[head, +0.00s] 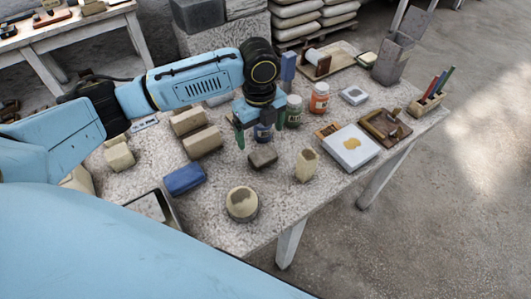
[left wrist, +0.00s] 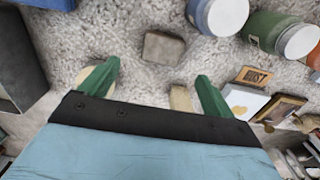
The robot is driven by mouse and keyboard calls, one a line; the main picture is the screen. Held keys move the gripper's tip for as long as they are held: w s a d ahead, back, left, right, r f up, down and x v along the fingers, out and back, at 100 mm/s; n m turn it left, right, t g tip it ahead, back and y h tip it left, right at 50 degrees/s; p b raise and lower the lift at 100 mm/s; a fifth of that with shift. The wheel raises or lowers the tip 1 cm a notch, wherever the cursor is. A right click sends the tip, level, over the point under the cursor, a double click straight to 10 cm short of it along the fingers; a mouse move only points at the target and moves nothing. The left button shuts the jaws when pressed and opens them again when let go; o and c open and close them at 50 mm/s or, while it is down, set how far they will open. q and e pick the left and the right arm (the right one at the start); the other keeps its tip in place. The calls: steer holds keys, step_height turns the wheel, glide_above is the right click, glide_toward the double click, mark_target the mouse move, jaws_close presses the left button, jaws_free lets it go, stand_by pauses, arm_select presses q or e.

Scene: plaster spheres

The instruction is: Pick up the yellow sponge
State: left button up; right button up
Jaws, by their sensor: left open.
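A pale yellow, upright block (head: 306,166) stands toward the table's front edge; it is the closest match to the yellow sponge, but I cannot tell its material. My right gripper is not in view.
The grey-brown block (head: 263,156), a round pale piece (head: 242,204) and a blue block (head: 184,179) lie nearby. Green (head: 293,111) and orange (head: 319,98) jars stand behind. A white square piece with a yellow patch (head: 351,148) lies right. Bare tabletop surrounds the pale block.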

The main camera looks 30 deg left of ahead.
mark_target(262, 155)
arm_select(q)
step_height(262, 155, down, 3)
steer(key=shift+f, duration=0.8)
steer(key=f, duration=0.2)
steer(key=f+b, duration=0.1)
steer(key=f, duration=0.1)
steer(key=shift+w+d+f, duration=0.15)
steer(key=shift+d+f, duration=0.05)
steer(key=shift+f, duration=0.15)
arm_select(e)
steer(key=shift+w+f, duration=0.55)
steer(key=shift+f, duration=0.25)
